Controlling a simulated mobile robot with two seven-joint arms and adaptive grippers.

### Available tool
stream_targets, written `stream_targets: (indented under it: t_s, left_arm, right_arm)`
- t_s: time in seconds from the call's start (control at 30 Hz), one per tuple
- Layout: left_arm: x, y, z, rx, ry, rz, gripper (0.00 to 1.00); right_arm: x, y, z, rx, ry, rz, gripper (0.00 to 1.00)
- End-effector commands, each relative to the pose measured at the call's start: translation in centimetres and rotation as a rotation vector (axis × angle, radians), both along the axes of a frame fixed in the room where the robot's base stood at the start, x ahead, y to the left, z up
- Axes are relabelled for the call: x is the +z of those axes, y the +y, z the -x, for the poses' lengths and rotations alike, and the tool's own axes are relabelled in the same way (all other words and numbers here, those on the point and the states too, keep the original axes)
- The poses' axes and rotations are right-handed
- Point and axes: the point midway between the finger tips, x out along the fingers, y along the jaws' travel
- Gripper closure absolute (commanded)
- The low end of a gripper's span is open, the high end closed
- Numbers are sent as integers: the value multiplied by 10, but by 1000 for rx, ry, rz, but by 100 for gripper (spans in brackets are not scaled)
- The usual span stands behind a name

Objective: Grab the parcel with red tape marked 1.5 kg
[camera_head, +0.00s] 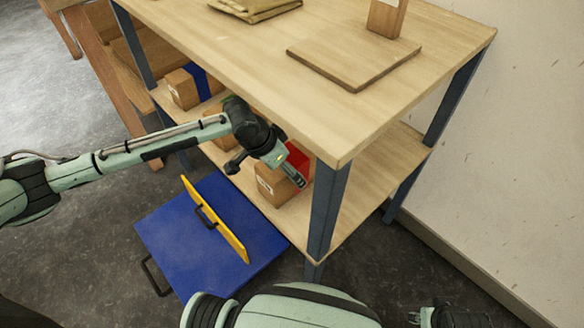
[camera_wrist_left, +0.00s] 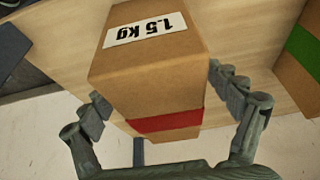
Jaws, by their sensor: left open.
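The cardboard parcel with red tape (camera_head: 268,188) sits on the lower shelf near the front post. In the left wrist view the parcel (camera_wrist_left: 150,75) shows a white label reading 1.5 kg, upside down, and a red tape band. My left gripper (camera_head: 290,165) is open at the parcel, hiding part of it. In the left wrist view the open fingers (camera_wrist_left: 160,95) stand on either side of the parcel's taped end; I cannot tell whether they touch it. My right gripper (camera_head: 438,316) shows only partly at the bottom edge, its jaws unclear.
A parcel with blue tape (camera_head: 184,88) stands farther along the lower shelf. A green-taped parcel (camera_wrist_left: 302,50) is close on the right in the wrist view. The tabletop (camera_head: 240,60) is above, and a shelf post (camera_head: 328,212) is near. A blue platform cart (camera_head: 175,250) stands in front.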

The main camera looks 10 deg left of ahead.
Motion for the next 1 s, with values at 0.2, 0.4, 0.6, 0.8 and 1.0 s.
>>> stream_targets:
  t_s: [0.2, 0.4, 0.6, 0.8, 1.0]
  left_arm:
    - [-8, -13, -19, 0, 2, -2, 11]
    - [-11, -14, -20, -1, 0, -2, 11]
    - [-11, -14, -20, -1, 0, -2, 26]
    - [-11, -14, -20, 0, 0, -1, 51]
    - [-11, -14, -20, 0, 0, -1, 76]
  right_arm:
    - [4, 0, -3, 1, -8, 1, 60]
    - [6, -1, -4, 0, -12, 2, 60]
    - [6, -2, -3, 0, -10, 4, 60]
    - [5, -2, -3, 0, -8, 5, 60]
    - [5, -2, -3, -1, -7, 5, 60]
